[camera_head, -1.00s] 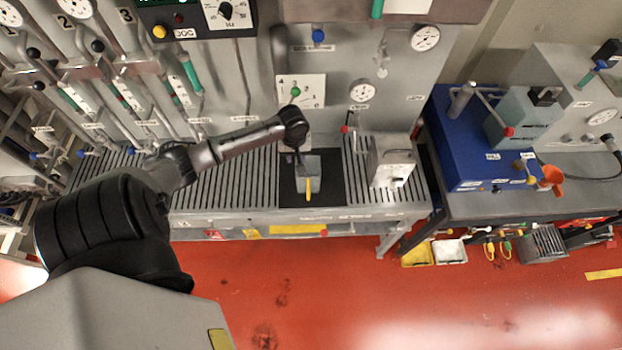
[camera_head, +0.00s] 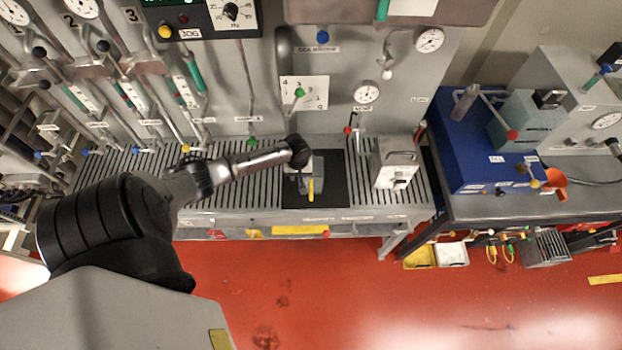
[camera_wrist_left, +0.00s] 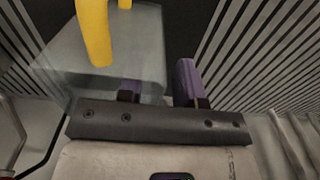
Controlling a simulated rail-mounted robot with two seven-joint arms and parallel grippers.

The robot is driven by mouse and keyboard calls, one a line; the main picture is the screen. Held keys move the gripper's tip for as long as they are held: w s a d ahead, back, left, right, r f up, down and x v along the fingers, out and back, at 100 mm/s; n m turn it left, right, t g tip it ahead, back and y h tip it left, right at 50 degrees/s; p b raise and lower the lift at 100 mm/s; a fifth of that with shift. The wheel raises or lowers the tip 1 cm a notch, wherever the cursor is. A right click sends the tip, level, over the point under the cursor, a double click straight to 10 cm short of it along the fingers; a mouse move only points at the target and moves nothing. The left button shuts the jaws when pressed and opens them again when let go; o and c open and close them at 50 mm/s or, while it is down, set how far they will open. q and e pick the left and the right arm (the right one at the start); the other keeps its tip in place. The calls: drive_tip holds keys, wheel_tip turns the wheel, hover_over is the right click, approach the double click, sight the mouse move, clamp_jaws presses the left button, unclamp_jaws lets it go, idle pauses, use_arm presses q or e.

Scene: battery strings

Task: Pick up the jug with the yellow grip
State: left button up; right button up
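The jug (camera_head: 318,166) is a grey, see-through vessel with a yellow grip (camera_head: 311,190). It stands on the black mat (camera_head: 330,197) on the slatted bench. In the left wrist view the jug's body (camera_wrist_left: 75,70) fills the upper left, with the yellow grip (camera_wrist_left: 95,35) across it. My left gripper (camera_wrist_left: 158,85) shows two purple fingers with a gap between them. They are at the jug's right edge, apart from the yellow grip. Whether a finger touches the jug wall I cannot tell. In the head view my dark left wrist partly covers the jug and hides the fingers. My right gripper is not visible.
A white box (camera_head: 396,165) stands on the slats right of the mat. The grey panel (camera_head: 330,60) behind carries gauges, levers and knobs. A blue unit (camera_head: 470,160) and an orange cup (camera_head: 555,178) are on the right bench.

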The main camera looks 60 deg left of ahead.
use_arm(q)
drive_tip(key=shift+f, duration=0.35)
clamp_jaws()
